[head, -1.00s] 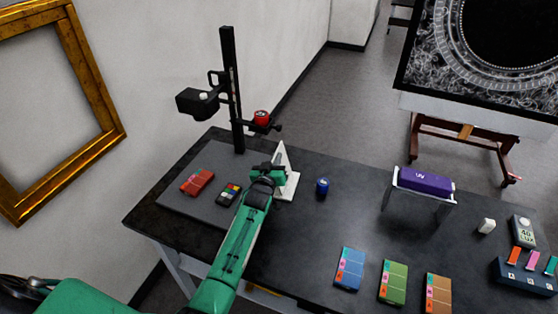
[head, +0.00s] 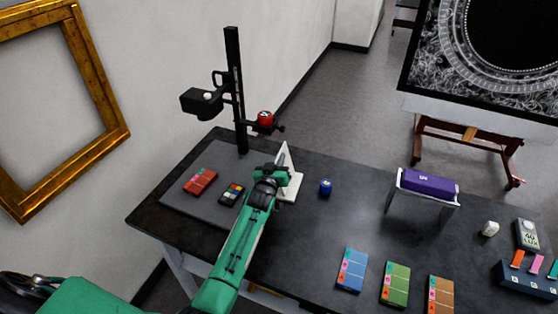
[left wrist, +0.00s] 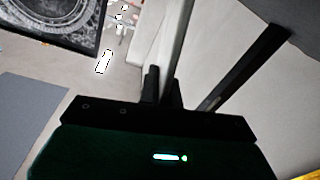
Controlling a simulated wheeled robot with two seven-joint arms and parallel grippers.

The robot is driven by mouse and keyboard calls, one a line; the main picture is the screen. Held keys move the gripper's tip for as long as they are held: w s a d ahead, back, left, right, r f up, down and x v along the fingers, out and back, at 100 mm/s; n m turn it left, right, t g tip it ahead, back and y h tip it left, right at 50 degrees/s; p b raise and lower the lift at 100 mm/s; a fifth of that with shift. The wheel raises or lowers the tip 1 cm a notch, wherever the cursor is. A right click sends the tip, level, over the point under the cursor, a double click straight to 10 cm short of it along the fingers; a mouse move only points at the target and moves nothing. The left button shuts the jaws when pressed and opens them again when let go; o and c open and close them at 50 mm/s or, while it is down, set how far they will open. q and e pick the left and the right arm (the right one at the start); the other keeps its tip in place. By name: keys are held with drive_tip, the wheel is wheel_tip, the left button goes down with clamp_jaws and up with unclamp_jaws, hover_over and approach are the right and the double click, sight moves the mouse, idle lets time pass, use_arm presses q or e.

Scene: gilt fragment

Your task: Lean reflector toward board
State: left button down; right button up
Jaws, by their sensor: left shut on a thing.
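The reflector is a white upright panel (head: 292,178) on a small white base. It stands on the black table at the right edge of the flat grey board (head: 178,207). My left gripper (head: 279,170) is shut on the panel from its left side. In the left wrist view the pale panel (left wrist: 176,42) rises between the dark fingers (left wrist: 163,88). The arm and gripper hide part of the panel's near side and base. My right gripper is not in view.
A black copy-stand column (head: 235,90) rises behind the board. A red card (head: 200,181) and a colour chart (head: 231,194) lie on the board. A blue jar (head: 325,187) stands right of the reflector. A purple box (head: 430,182) rests on a stand further right.

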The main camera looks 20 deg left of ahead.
use_arm(q)
drive_tip(key=c, duration=1.7)
unclamp_jaws()
drive_tip(key=shift+s+f, duration=0.1)
drive_tip(key=shift+f, duration=0.45)
drive_tip(key=shift+c, duration=0.2)
drive_tip(key=shift+o, duration=0.7)
drive_tip(key=shift+r, duration=0.2)
drive_tip(key=s+b, duration=0.3)
drive_tip(key=s, duration=1)
drive_tip(key=shift+s+d+b, duration=0.25)
drive_tip(key=shift+d+b, duration=0.05)
drive_tip(key=shift+d, duration=0.15)
